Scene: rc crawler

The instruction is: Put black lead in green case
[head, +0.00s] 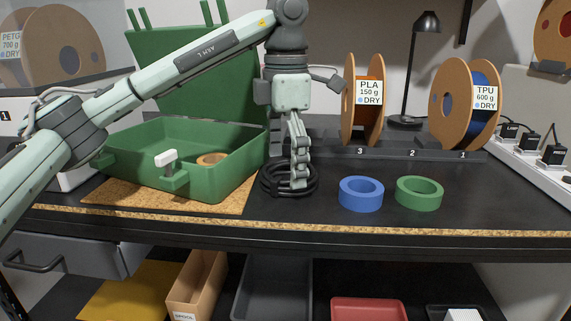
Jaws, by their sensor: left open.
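The black lead (268,184) lies coiled on the dark bench top, just right of the green case. The green case (224,180) stands open on the left, with its lid (190,70) raised at the back. A brown tape ring (212,159) lies inside it. My left gripper (299,184) points straight down over the coil, its fingertips low at the lead. The fingers are open. They overlap the coil in this view, and I cannot tell whether they touch it. My right gripper is not in view.
A blue ring (361,194) and a green ring (419,194) of tape lie right of the lead. Behind them, PLA (368,120) and TPU (484,122) spools stand on a dark rack. A cork mat (120,196) lies under the case. A black lamp (407,122) stands at the back.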

